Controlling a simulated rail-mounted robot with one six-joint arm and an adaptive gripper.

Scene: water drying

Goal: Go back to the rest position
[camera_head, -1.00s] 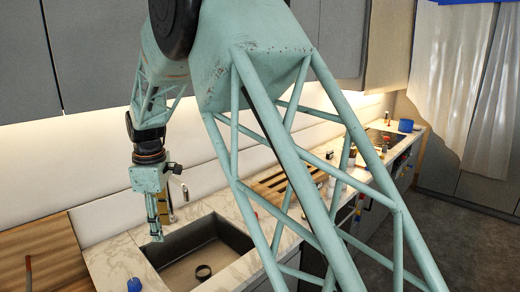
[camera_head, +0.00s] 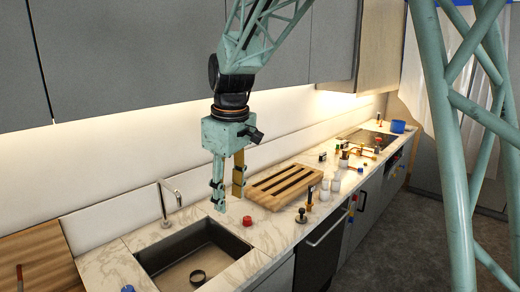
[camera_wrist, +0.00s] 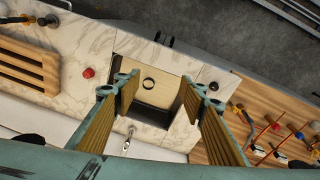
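My gripper (camera_head: 229,190) hangs pointing down above the counter, between the sink and the slatted wooden rack. Its two fingers are apart with nothing between them. In the wrist view my gripper (camera_wrist: 158,98) also shows spread fingers, with the sink visible between them. The sink (camera_head: 222,262) is set into the counter below and to the left of the gripper. A dark ring (camera_head: 198,276) lies on the sink floor, and it also shows in the wrist view (camera_wrist: 148,84).
A tap (camera_head: 165,203) stands behind the sink. The slatted rack (camera_head: 283,186) and a red knob-like object (camera_head: 247,221) are on the marble counter (camera_head: 268,238). Small items crowd the counter further right. Grey cabinets (camera_head: 150,65) hang above. A wooden board (camera_head: 40,262) is at the left.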

